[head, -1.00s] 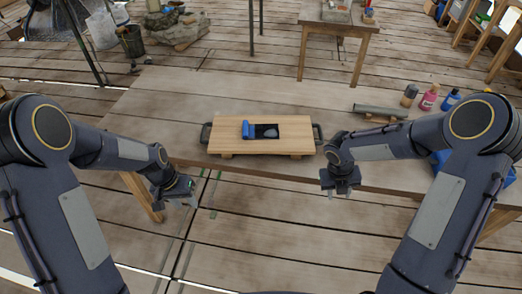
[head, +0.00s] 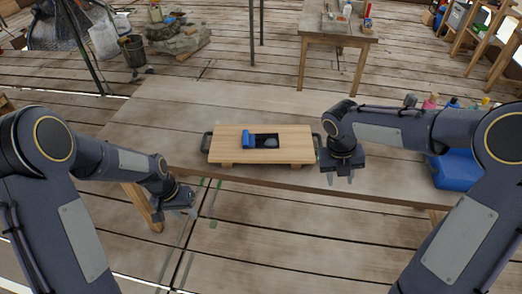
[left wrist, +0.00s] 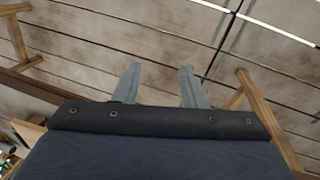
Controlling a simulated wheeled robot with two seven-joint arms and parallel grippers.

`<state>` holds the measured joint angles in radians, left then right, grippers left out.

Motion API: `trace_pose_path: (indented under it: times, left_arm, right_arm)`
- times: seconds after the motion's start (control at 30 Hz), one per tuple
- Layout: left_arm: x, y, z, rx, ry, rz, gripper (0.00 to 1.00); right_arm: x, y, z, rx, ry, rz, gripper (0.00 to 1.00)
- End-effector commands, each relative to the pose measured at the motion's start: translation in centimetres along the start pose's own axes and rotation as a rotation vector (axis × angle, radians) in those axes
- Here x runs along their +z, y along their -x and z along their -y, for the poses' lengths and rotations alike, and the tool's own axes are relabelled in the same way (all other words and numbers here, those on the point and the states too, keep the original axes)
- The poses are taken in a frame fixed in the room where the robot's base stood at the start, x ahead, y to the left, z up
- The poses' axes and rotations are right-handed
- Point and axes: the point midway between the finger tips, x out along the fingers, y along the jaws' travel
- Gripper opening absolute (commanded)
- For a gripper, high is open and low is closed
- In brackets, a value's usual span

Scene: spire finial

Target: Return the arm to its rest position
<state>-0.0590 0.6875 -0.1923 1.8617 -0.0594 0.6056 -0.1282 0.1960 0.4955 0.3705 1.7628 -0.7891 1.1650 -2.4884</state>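My left gripper (head: 190,211) hangs low off the near left edge of the table (head: 165,110), over the plank floor. In the left wrist view its two fingers (left wrist: 155,88) are apart with nothing between them. My right gripper (head: 339,180) points down by the table's near edge, just right of the wooden board (head: 226,144), with its fingers apart and empty. The board has a dark rectangular recess (head: 269,141) with a blue piece (head: 248,141) at its left end and a greyish thing inside.
Dark handles flank the board. A blue container (head: 456,169) and bottles (head: 431,102) stand at the table's right, partly hidden by my right arm. A smaller table (head: 340,33) stands behind, with a bucket (head: 133,50) and rocks at the back left. The table's left part is clear.

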Motion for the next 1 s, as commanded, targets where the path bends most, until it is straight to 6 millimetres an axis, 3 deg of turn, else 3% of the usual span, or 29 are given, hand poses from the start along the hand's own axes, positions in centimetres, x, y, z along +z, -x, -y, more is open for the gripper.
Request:
trace_pose_path:
  times: [0.37, 0.47, 0.53, 0.67, 0.8, 1.0]
  left_arm:
    - [0.0, 0.1, 0.0, 0.000, 0.000, -0.001, 0.38]
    - [0.2, 1.2, -0.1, 0.007, 0.009, -0.015, 0.38]
    - [0.5, 3.1, -0.1, 0.018, 0.024, -0.042, 0.38]
    - [2.4, 8.5, -0.7, 0.056, 0.063, -0.117, 0.38]
    - [6.1, 14.1, -1.4, 0.097, 0.103, -0.208, 0.38]
    - [12.4, 19.4, -2.9, 0.138, 0.141, -0.337, 0.38]
  right_arm:
    - [0.0, 0.0, 0.0, 0.000, -0.003, 0.000, 0.38]
    - [-0.6, 0.6, 0.3, 0.006, -0.072, 0.006, 0.38]
    - [-1.5, 1.6, 0.9, 0.019, -0.200, 0.015, 0.38]
    - [-4.9, 4.4, 2.1, 0.080, -0.625, 0.029, 0.38]
    - [-9.5, 6.8, 3.0, 0.196, -1.203, 0.002, 0.38]
    - [-15.8, 8.9, 2.7, 0.421, -2.021, -0.168, 0.38]
